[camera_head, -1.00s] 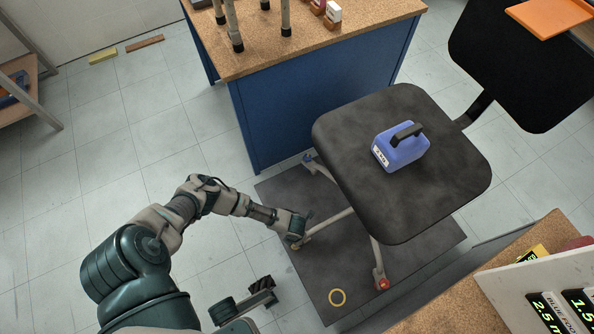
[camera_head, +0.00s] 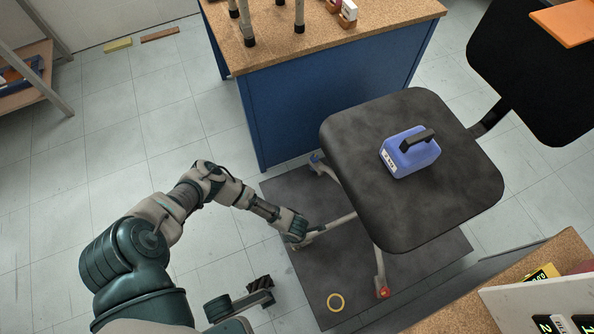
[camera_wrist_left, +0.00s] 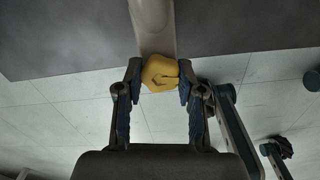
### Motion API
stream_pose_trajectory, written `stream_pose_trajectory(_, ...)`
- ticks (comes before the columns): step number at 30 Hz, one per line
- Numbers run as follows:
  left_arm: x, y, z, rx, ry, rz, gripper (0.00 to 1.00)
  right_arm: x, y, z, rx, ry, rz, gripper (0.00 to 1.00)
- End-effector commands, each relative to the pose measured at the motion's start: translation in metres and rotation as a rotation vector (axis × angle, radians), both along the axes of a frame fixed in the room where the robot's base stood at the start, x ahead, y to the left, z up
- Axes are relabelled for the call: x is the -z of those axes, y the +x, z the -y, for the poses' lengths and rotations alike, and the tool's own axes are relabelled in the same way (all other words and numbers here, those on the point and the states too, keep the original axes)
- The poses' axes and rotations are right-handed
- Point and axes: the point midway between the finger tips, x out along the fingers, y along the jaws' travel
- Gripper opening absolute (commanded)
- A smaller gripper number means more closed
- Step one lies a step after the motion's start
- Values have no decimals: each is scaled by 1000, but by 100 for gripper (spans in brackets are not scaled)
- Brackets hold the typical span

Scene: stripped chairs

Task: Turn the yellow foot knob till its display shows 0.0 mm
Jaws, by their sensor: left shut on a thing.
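My left gripper (camera_head: 294,240) reaches low to the near left foot of the chair (camera_head: 410,170). In the left wrist view its two fingers (camera_wrist_left: 158,88) are shut on the yellow foot knob (camera_wrist_left: 160,73), one on each side. The knob has a dark curved mark and sits at the end of a pale chair leg (camera_wrist_left: 153,22). In the head view the gripper hides the knob. A white display board (camera_head: 550,298) stands at the bottom right; its displays are cut off by the frame edge, and I cannot read the yellow foot's value. My right gripper is not seen.
A blue jug (camera_head: 408,152) rests on the chair seat. A blue bench (camera_head: 310,110) stands behind. Open tiled floor lies left.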

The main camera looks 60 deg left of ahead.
Motion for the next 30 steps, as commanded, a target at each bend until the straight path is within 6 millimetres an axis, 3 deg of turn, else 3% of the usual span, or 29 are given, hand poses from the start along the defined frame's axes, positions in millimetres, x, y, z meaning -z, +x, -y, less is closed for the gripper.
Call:
stream_pose_trajectory(10, -1, 2, -1, 1, 2, 5, 3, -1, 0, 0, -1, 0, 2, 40)
stream_pose_trajectory(11, -1, 2, -1, 1, 2, 5, 42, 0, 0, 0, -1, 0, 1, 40)
stream_pose_trajectory(13, -1, 2, -1, 1, 1, 4, 60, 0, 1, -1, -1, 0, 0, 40)
stream_pose_trajectory(14, -1, 2, -1, 1, 1, 3, 63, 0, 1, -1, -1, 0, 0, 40)
stream_pose_trajectory(24, -4, 1, 0, 1, -1, 2, 63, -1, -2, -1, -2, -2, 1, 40)
stream_pose_trajectory(30, -35, 2, -1, 2, 0, 5, 63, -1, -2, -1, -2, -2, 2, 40)
